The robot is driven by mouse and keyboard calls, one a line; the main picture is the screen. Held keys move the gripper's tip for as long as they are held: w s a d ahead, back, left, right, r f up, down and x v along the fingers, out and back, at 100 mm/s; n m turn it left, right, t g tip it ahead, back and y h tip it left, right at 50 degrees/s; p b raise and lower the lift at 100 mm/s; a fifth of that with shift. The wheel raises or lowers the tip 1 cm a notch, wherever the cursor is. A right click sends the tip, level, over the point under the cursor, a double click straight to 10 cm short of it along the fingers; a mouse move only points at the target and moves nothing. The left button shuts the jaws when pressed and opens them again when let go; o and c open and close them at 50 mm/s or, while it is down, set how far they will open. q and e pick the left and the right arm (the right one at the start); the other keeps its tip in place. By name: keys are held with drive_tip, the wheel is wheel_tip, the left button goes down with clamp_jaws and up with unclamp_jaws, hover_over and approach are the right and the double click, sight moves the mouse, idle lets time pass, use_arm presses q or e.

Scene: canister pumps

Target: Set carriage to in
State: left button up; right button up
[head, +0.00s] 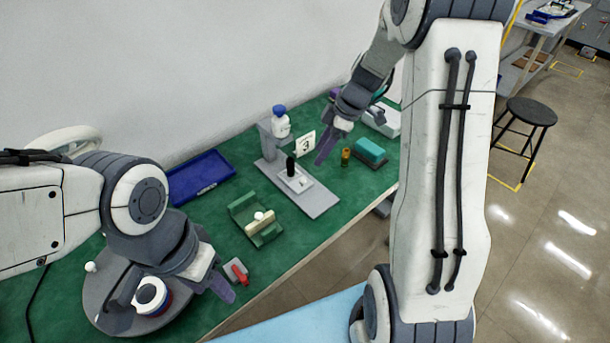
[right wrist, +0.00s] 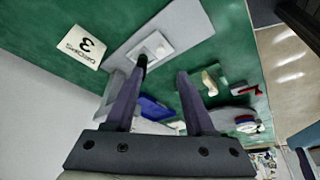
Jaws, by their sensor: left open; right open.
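The carriage (head: 295,180) is a small white block with an upright black handle (head: 290,166). It sits on a long grey base plate (head: 318,203), part way along it. A grey stand at the plate's far end carries a white bottle (head: 281,124) with a blue cap. My right gripper (head: 328,146) is open above and behind the plate, to the right of the handle. In the right wrist view the carriage (right wrist: 152,47) lies beyond the open fingers, with the handle near the left fingertip; I cannot tell whether they touch. My left gripper (head: 172,304) is open over the round grey turntable.
A number 3 card (head: 305,143) stands behind the plate. A green holder (head: 258,222) with a white knob is in front. A blue tray (head: 202,177) lies left, a red-handled item (head: 238,272) near the front edge, and a teal block (head: 370,151) and amber vial (head: 346,155) right.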

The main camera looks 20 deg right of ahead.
sight(303, 180)
drive_tip(key=x, duration=1)
drive_tip(key=shift+s+p, duration=0.1)
drive_tip(key=shift+p, duration=0.25)
clamp_jaws()
idle(0.8)
